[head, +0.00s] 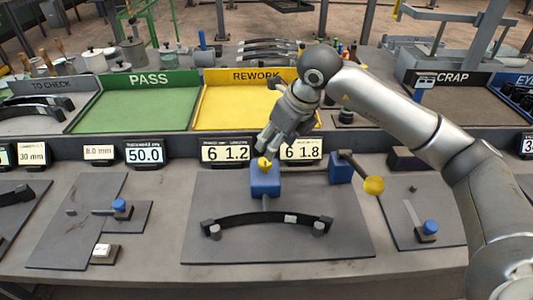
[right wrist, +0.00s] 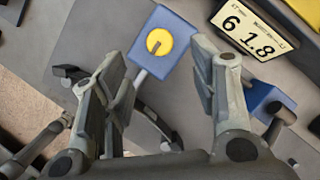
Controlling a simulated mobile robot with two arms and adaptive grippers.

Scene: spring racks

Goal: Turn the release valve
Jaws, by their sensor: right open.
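The release valve looks to be the round yellow knob (head: 264,163) on top of a blue block (head: 265,183) in the middle of the bench. In the right wrist view the knob (right wrist: 159,41) shows a dark slot across its face, on the blue block (right wrist: 169,60). My right gripper (head: 268,150) comes down from above, with its fingertips close over the knob. In the right wrist view my open right gripper (right wrist: 162,65) has one finger on each side of the knob, with gaps between. I cannot tell how high the fingertips are. My left gripper is not in view.
A black curved leaf spring (head: 267,219) lies on the plate before the block. A lever with a yellow ball (head: 374,185) leans from a second blue block (head: 341,168) at right. Displays (head: 226,149) stand behind. Green (head: 135,108) and yellow (head: 225,105) trays lie farther back.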

